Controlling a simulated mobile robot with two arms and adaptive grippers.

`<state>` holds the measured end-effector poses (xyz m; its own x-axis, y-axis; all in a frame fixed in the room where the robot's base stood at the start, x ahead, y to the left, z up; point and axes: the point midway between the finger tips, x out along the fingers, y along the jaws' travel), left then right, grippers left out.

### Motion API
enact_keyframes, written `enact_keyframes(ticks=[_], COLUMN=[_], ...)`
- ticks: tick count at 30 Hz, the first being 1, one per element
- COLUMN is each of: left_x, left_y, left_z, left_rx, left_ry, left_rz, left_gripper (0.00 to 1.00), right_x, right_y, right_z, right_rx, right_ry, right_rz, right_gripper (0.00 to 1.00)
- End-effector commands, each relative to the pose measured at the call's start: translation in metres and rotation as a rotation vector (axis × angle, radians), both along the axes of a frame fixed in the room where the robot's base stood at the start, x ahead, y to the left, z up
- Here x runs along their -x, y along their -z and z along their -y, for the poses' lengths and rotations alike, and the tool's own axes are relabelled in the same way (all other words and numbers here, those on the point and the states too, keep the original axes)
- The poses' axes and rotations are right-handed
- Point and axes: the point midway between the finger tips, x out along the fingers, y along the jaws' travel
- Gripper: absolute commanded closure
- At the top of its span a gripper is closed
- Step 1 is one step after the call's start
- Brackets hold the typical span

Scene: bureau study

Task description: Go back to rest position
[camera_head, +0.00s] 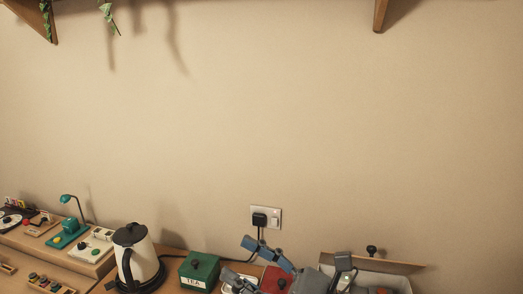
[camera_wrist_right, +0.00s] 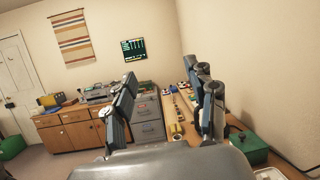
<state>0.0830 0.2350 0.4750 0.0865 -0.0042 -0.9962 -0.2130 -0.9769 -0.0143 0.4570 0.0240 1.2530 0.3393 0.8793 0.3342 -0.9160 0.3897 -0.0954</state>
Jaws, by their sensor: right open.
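My right gripper (camera_head: 294,253) is at the bottom of the head view, low and right of centre. Its two blue-grey fingers are spread apart with nothing between them. The same open fingers stand upright in the right wrist view (camera_wrist_right: 165,82), with a clear gap through which a cabinet and desk show. In the head view it is in front of a red box (camera_head: 275,281) and partly hides it. I cannot tell whether they touch. My left gripper is in neither view.
A kettle (camera_head: 136,255), a green tea box (camera_head: 199,271) and an open pale box (camera_head: 398,279) stand near the right gripper. A wall socket (camera_head: 266,216) with a plugged cable is behind it. A teal lamp (camera_head: 70,232) is left. Shelf brackets hang above; the wall between is bare.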

Motion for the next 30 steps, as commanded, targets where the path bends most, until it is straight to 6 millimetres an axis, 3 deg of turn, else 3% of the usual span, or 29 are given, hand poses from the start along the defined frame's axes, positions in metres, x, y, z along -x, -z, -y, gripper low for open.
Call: enact_keyframes(ticks=[2,5,8,11,14,18,22,23,30], left_x=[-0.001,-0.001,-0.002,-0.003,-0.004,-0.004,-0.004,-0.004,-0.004], left_y=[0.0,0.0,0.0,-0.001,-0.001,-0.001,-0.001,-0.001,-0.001], left_z=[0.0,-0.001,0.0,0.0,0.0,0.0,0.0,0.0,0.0], left_rx=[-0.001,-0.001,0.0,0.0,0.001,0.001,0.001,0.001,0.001], left_ry=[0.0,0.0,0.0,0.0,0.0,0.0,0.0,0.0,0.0], left_rz=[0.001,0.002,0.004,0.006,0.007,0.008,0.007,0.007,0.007], left_gripper=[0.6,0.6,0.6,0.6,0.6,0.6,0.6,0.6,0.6], right_x=[-0.017,-0.044,-0.06,-0.056,-0.032,0.023,0.074,0.085,0.168], right_y=[-0.012,0.001,0.046,0.11,0.176,0.255,0.3,0.307,0.347], right_z=[0.031,0.083,0.139,0.183,0.213,0.233,0.237,0.237,0.231], right_rx=[-0.296,-0.67,-1.044,-1.381,-1.686,-2.05,-2.29,2.312,2.042], right_ry=[0.07,0.166,0.276,0.399,0.537,0.753,0.939,-0.97,-1.014], right_rz=[-0.278,-0.631,-0.975,-1.264,-1.503,-1.743,-1.867,1.868,1.537], right_gripper=[0.43,0.43,0.43,0.43,0.43,0.43,0.43,0.43,0.43])
